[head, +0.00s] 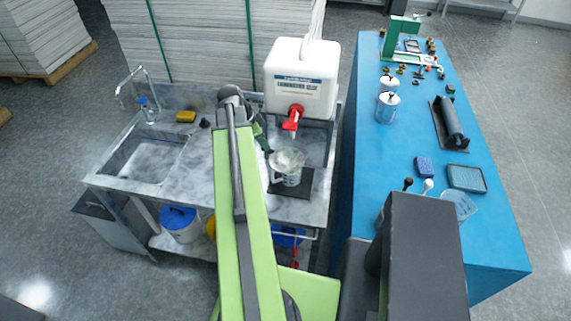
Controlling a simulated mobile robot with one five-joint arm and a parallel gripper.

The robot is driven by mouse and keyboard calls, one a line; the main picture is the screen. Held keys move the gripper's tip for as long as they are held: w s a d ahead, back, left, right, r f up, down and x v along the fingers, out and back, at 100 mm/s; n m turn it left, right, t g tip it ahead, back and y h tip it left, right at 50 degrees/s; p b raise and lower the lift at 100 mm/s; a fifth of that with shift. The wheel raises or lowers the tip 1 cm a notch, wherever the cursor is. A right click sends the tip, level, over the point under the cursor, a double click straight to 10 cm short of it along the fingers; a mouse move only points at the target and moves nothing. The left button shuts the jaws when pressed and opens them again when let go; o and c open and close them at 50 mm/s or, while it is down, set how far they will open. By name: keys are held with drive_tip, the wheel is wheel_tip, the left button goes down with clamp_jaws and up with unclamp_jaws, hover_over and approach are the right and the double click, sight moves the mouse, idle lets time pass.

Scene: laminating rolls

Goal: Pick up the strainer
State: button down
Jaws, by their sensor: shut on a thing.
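The strainer (288,157) appears as a pale, rounded, mesh-like bowl at the mouth of a clear measuring jug (291,178). The jug stands on a dark mat on the steel counter, below the red tap of the white glue container. I cannot tell whether the strainer rests on the jug's rim or is just above it. My gripper (266,147) is at the strainer's left side, near the jug, and is shut on what looks like the strainer's edge or handle. The fingertips are small and partly hidden by my green arm.
The white glue container (300,78) with its red tap (292,119) stands close above the jug. A sink (145,160) is at left, with a yellow sponge (186,116) behind it. The blue table (400,150) at right holds jars, a roller and a tray.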

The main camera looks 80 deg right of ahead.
drive_tip(key=shift+r, duration=0.1)
idle(0.5)
drive_tip(key=shift+r+p, duration=0.3)
drive_tip(key=shift+p, duration=0.1)
wheel_tip(320, 180, up, 3)
drive_tip(key=p, duration=0.3)
drive_tip(key=w+a, duration=1.1)
drive_tip(key=w, duration=0.3)
drive_tip(key=shift+a+f, duration=0.15)
drive_tip(key=shift+f, duration=0.1)
